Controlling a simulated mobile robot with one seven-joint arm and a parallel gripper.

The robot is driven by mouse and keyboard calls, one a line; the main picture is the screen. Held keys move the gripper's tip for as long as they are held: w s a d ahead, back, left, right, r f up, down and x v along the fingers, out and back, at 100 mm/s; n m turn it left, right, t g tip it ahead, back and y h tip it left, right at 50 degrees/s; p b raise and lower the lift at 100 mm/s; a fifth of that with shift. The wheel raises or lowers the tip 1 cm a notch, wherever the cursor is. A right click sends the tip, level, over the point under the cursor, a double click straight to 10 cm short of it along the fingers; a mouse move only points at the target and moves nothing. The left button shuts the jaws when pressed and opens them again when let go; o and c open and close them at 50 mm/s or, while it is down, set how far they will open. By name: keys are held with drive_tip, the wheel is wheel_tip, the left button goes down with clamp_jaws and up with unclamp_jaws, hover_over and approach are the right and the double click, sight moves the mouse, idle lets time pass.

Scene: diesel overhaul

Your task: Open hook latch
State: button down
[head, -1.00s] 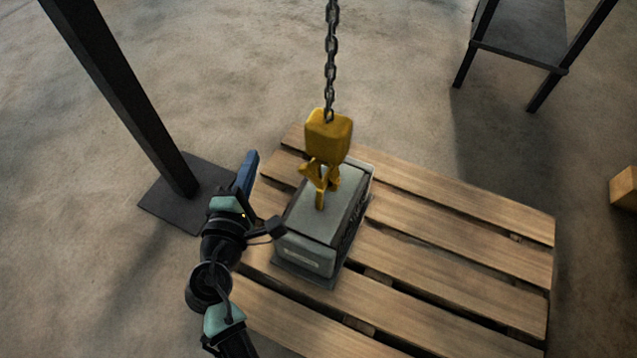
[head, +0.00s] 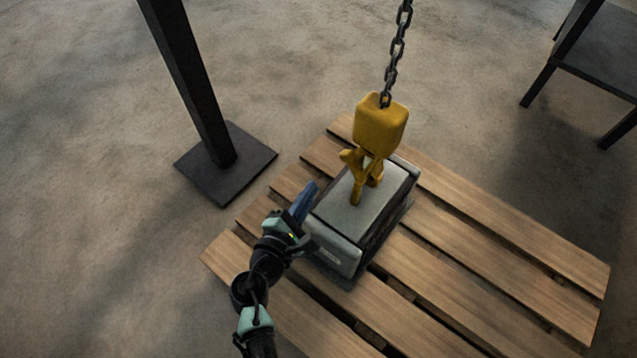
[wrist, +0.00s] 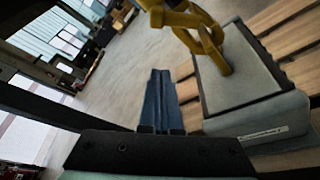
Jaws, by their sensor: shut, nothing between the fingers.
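The yellow hoist hook (head: 362,176) hangs below a yellow hook block (head: 380,124) on a dark chain (head: 397,55), just over the top of a grey box-like part. Its latch is too small to make out clearly in the head view. The wrist view shows the hook (wrist: 205,36) at the top, to the right of my fingers. My gripper (head: 304,200) has blue fingers, which are shut and empty. It is beside the left side of the grey part, apart from the hook. The fingers also show in the wrist view (wrist: 161,100).
The grey part (head: 352,215) stands on a wooden pallet (head: 480,235), close to my gripper's right. A black post (head: 190,85) on a square base stands to the left. A dark table (head: 603,60) is at the upper right. The floor between is open.

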drive_tip(key=b+x, duration=0.3)
drive_tip(key=x, duration=0.6)
drive_tip(key=shift+s+d+r+p, duration=0.95)
drive_tip(key=shift+s+d+r, duration=0.15)
drive_tip(key=shift+d+r, duration=0.25)
